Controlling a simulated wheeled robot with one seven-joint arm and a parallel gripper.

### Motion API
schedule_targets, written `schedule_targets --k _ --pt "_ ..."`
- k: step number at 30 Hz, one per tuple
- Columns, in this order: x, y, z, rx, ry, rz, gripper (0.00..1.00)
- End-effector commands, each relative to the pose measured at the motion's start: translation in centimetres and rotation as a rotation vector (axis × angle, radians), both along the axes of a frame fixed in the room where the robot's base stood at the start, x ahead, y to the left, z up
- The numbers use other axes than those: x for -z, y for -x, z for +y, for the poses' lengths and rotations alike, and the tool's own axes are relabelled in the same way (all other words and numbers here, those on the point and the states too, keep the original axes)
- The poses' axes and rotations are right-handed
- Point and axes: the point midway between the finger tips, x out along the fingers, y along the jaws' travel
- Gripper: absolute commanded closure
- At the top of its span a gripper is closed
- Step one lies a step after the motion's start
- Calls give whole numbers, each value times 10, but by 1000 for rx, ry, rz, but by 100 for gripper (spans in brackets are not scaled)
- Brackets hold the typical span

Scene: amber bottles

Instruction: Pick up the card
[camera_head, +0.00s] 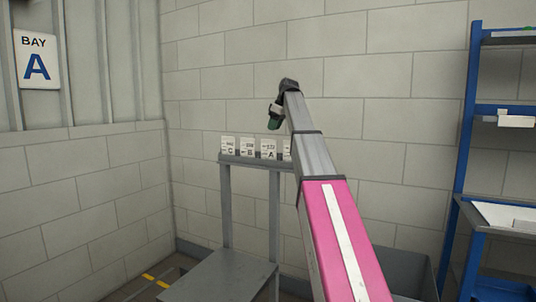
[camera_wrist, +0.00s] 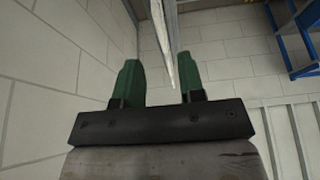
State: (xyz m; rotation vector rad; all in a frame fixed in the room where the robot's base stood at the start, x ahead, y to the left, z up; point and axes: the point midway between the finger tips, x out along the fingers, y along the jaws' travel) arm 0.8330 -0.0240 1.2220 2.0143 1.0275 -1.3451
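Several white cards stand in a row on a narrow grey ledge (camera_head: 236,160) in the head view. They include a card marked C (camera_head: 228,146), one marked B (camera_head: 247,147) and one marked A (camera_head: 268,149). A further card (camera_head: 287,147) is partly hidden by my arm. My gripper (camera_head: 273,124) points down, just above the right part of the row as seen there. In the wrist view its two green fingers (camera_wrist: 157,82) stand apart. A thin pale thing (camera_wrist: 172,45) shows nearly edge-on in the gap; I cannot tell what it is or whether it touches a finger.
A lower grey surface (camera_head: 222,277) lies below the ledge. A blue rack (camera_head: 464,130) with shelves stands at the right and also shows in the wrist view (camera_wrist: 295,35). A pale block wall is behind. A "BAY A" sign (camera_head: 37,59) hangs at the left.

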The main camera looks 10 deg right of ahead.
Motion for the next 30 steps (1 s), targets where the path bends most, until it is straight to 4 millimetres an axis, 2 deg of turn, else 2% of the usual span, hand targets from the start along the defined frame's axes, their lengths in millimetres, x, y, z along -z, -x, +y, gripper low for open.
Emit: schedule_targets --k 6,14,22,25,30 --pt "32 -6 11 0 0 1 64" --pt "48 -11 16 1 1 1 64" --pt "82 -18 27 1 0 2 64" --pt "89 -20 29 1 0 0 64" --pt "90 -21 29 1 0 0 64"
